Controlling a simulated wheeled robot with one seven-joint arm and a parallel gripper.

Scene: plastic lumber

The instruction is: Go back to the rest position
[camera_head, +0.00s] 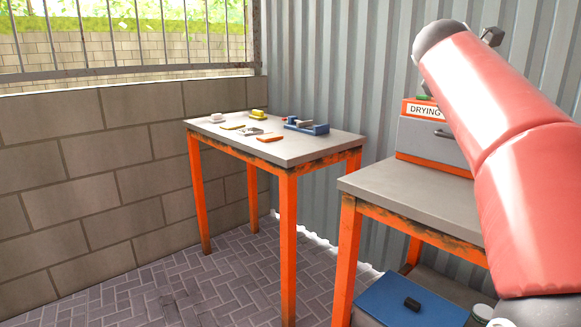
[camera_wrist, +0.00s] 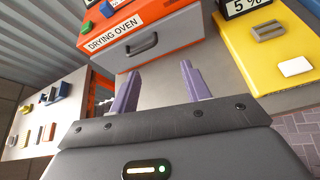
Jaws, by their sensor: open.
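My gripper (camera_wrist: 160,92) shows in the wrist view with its two purple-grey fingers spread apart and nothing between them. It faces the drying oven (camera_wrist: 165,38), a grey and orange box with a dark handle, and seems apart from it. In the head view my red arm (camera_head: 505,140) is raised on the right and covers part of the drying oven (camera_head: 430,140). The gripper itself is not visible in the head view.
A grey-topped table (camera_head: 300,149) with orange legs holds several small items and a blue fixture (camera_head: 306,127). A nearer table (camera_head: 400,192) bears the oven. A yellow panel labelled 5% (camera_wrist: 265,55) is at right. Brick floor at left is clear.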

